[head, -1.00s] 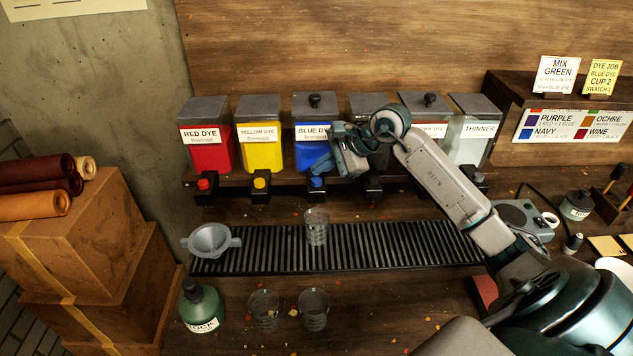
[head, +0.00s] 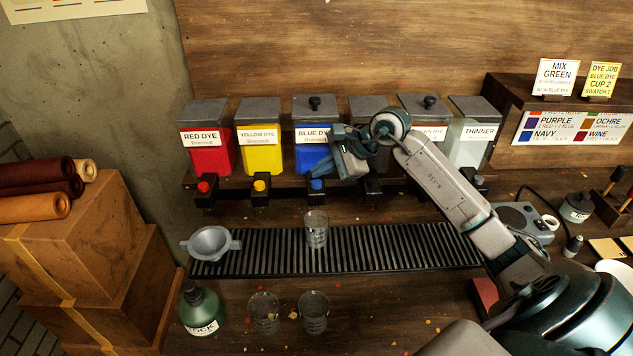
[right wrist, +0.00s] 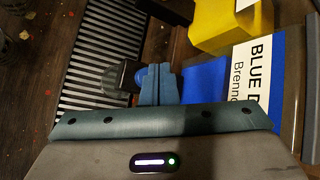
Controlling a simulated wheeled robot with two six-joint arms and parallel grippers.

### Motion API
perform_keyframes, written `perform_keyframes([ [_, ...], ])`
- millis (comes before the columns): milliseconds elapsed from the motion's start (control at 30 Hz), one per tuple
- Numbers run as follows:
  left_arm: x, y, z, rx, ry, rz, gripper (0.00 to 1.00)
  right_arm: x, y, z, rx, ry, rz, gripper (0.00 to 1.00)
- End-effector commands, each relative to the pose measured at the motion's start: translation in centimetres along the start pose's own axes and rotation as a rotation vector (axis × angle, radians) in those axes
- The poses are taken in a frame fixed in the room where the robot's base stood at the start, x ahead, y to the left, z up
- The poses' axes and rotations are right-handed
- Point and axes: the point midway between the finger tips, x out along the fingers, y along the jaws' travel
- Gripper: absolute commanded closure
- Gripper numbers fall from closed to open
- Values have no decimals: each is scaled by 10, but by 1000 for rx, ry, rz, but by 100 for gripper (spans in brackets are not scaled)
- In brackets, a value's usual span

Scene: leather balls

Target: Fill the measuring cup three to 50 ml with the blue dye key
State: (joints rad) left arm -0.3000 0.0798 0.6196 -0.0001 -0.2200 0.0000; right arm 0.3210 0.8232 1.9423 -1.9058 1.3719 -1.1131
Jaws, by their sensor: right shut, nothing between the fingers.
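The blue dye dispenser (head: 311,157) stands third from the left in the row. Its blue key (head: 317,184) sits on a dark tap below; it also shows in the right wrist view (right wrist: 141,77), partly hidden. My right gripper (head: 320,171) is shut and empty, just above the key. In the right wrist view its blue fingertips (right wrist: 158,72) are right beside the key; I cannot tell whether they touch. A clear measuring cup (head: 316,232) stands on the grate below the blue tap and looks empty. Its number is not readable. My left gripper is not in view.
Two more clear cups (head: 264,313) (head: 313,312) stand in front of the slotted grate (head: 400,247). A grey funnel (head: 210,242) lies at the grate's left end, and a green stock bottle (head: 201,309) stands nearer. Red (head: 209,158) and yellow (head: 260,157) dispensers flank the blue one's left.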

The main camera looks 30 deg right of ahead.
Motion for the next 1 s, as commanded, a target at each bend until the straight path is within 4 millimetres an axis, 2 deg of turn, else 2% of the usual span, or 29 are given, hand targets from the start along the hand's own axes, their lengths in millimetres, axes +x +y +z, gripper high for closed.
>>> perform_keyframes([
  [733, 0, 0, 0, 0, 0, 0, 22, 0, 0, 0, 0, 0, 0, 100],
  [1000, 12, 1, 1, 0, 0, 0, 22, 5, 4, -4, 0, 0, 0, 100],
])
